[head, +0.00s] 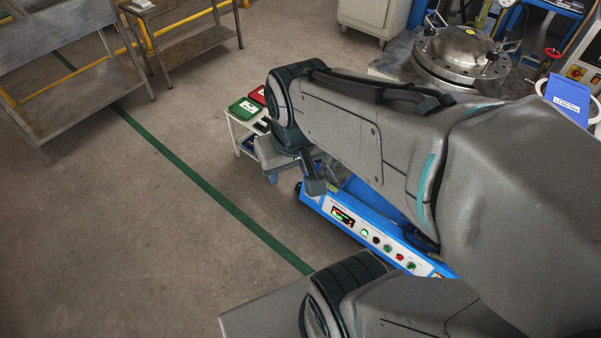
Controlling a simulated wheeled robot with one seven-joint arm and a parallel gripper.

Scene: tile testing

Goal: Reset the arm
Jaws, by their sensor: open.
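My arm reaches from the right side across the middle of the head view, bent downward at its dark-banded far joint. My gripper (295,179) hangs below that joint, pointing down and partly hidden by the arm. Its dark right finger shows most clearly, and the jaws stand apart. I see nothing held between them. The gripper appears in front of the left end of a blue machine with a control panel (372,236); I cannot tell the gap between them.
A small white cart (236,132) holds a green bin (245,109) and a red bin (258,95), partly behind my arm. A round metal vessel (462,52) stands at the back right. Metal tables (75,100) stand at the upper left.

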